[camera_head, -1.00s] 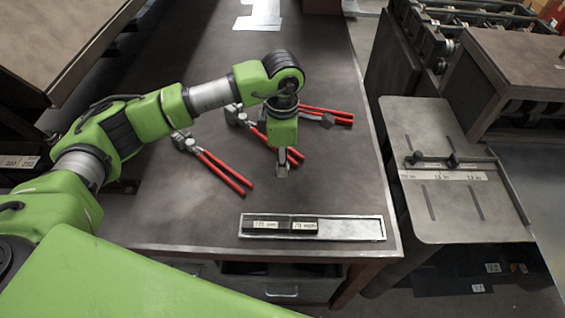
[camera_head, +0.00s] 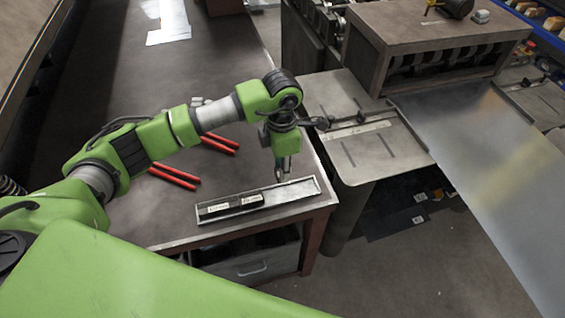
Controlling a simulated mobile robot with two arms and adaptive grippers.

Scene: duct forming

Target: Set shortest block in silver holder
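The silver holder (camera_head: 300,190) is a shallow tray near the front edge of the dark table. Two black blocks with white labels lie end to end in it: a left block (camera_head: 217,209) and a right block (camera_head: 251,200). The labels are too small to read surely. The right part of the holder is bare. My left gripper (camera_head: 281,172) points down at the holder's back edge, near the bare part. It is too small to tell whether its fingers are open or hold something. My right gripper is not in view.
Red-handled tools (camera_head: 175,177) lie behind the holder, partly hidden by my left arm. A grey side table (camera_head: 358,150) with a bar stands to the right, beside a machine (camera_head: 430,50) and a shiny metal sheet (camera_head: 490,150). Pale sheets (camera_head: 168,20) lie far back.

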